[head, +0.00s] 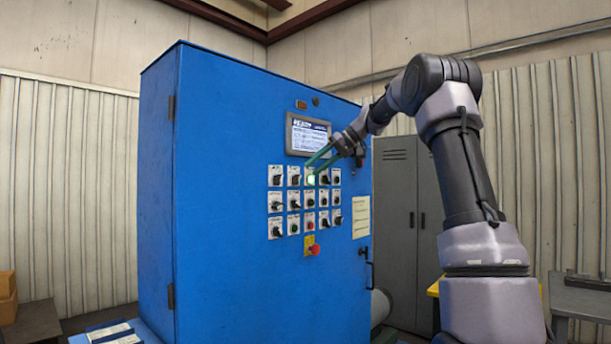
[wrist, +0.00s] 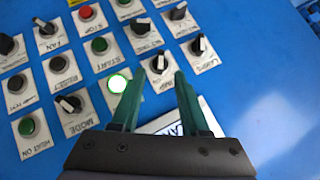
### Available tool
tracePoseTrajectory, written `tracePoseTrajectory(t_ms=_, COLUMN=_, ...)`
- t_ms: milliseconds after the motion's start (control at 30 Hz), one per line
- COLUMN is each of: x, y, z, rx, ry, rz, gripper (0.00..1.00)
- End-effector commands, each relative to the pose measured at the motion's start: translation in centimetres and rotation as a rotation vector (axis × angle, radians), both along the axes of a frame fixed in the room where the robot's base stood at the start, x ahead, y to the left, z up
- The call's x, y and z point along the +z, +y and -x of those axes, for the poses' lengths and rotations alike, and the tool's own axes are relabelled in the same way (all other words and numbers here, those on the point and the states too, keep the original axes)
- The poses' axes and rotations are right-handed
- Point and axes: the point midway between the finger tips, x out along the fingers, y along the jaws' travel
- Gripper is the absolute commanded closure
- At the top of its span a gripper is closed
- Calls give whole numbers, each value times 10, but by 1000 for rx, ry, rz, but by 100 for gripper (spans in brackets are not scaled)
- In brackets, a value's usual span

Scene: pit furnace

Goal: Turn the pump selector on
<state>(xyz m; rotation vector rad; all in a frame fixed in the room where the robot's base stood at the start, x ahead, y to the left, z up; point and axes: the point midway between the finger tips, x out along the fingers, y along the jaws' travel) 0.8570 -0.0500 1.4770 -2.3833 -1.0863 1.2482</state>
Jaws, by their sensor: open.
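My gripper (head: 313,168) reaches the upper part of the blue cabinet's control panel. In the wrist view its two green fingers (wrist: 157,78) are apart with nothing held. I cannot read the word PUMP on any label, so I cannot tell which selector is the pump's.
The blue cabinet (head: 225,220) bears rows of switches and buttons, a screen (head: 308,135) above them and a red emergency button (head: 314,249) below. Neighbouring knobs sit close around the fingers. Grey lockers (head: 395,220) stand behind at the right.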

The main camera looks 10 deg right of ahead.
Motion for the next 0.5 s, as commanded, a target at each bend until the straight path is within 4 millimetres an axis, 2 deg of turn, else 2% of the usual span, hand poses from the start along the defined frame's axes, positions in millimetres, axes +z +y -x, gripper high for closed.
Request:
tracePoseTrajectory(t_ms=200, x=22, y=-26, z=13, rx=-1, ry=-2, rz=0, gripper=55)
tracePoseTrajectory(t_ms=500, x=29, y=-33, z=17, rx=0, ry=1, rz=-1, gripper=55)
